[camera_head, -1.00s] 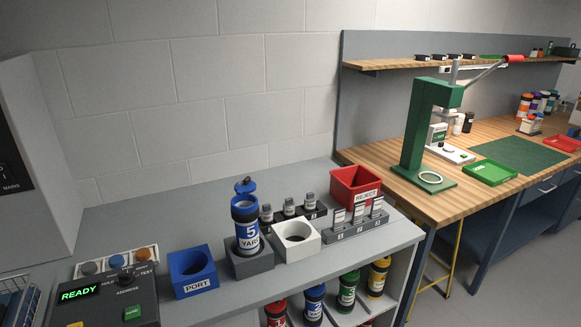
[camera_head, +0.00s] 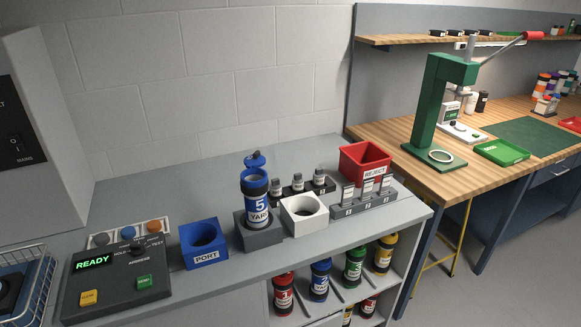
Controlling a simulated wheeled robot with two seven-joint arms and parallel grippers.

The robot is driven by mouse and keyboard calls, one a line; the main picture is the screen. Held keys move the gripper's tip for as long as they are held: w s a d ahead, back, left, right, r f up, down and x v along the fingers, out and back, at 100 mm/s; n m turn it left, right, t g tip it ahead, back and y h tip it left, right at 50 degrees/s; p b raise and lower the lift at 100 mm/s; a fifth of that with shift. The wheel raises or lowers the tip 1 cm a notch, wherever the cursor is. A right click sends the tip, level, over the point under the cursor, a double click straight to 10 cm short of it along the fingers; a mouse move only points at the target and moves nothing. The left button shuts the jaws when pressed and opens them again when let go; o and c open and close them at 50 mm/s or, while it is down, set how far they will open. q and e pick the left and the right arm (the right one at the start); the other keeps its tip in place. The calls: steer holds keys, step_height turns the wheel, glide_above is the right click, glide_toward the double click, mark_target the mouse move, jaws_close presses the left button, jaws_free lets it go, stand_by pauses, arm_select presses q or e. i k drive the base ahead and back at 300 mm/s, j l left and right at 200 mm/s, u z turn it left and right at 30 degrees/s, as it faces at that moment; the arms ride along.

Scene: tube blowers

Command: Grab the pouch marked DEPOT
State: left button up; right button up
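No label reading DEPOT is legible in the head view. Three small grey-capped items with pale labels stand in a dark rack (camera_head: 300,192) at the back of the grey counter. Three more pale-labelled items stand in a grey rack (camera_head: 362,203) in front of the red REJECT bin (camera_head: 364,163). Their small labels are too small to read, and I cannot tell whether any is a pouch. Neither of my grippers is in view.
A blue canister marked "5 YARD" (camera_head: 257,205) stands in a grey block, its blue lid open. A blue PORT block (camera_head: 203,245) and a white block (camera_head: 303,214) flank it. A READY control box (camera_head: 115,278) is at left. Coloured canisters fill the shelf below.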

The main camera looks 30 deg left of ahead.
mark_target(366, 191)
steer(key=i+l+u, duration=0.4)
steer(key=l, duration=0.15)
steer(key=i+l+u, duration=0.45)
steer(key=l, duration=0.2)
steer(key=l+u, duration=0.2)
steer(key=l, duration=0.15)
